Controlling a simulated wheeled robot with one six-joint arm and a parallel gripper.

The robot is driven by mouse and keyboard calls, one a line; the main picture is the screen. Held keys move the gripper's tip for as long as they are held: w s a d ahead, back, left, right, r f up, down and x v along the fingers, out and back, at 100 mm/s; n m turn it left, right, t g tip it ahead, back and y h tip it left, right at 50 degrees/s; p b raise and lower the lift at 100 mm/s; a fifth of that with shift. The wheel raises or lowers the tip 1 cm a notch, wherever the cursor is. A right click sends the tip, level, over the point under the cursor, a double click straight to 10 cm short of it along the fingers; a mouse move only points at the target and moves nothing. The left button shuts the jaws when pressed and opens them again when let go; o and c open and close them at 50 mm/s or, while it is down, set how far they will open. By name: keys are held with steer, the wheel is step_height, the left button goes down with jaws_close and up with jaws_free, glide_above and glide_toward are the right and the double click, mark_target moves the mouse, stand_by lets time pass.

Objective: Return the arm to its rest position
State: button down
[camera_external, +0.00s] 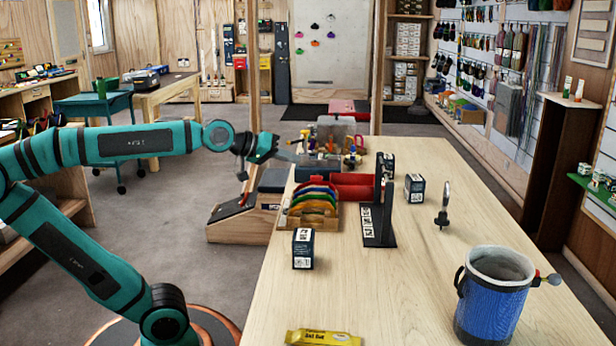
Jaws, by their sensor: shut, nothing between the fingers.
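My arm is teal with dark joints and rises from the lower left, bent at the far left edge. Its upper link runs level to the right. My gripper (274,147) is at the end of it, in the air near the far left edge of the wooden table (420,290). The gripper is shut and empty. It appears left of the clear bin of gear (335,128) on the table; how far apart they are is hard to tell. The fingertips are small and dark in this view.
On the table are coloured curved pieces in a wooden rack (313,205), a black stand (378,222), two dark boxes (303,248) (414,188), a metal device (443,207), a blue bucket (490,300) and a yellow bar packet (322,338).

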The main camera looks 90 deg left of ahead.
steer(key=s+d+r+m+t+h, duration=0.2)
steer(key=d+m, duration=0.4)
steer(key=d, duration=0.2)
steer(key=s+d+r+m+t+h, duration=0.3)
steer(key=d+m, duration=0.3)
steer(key=d, duration=0.3)
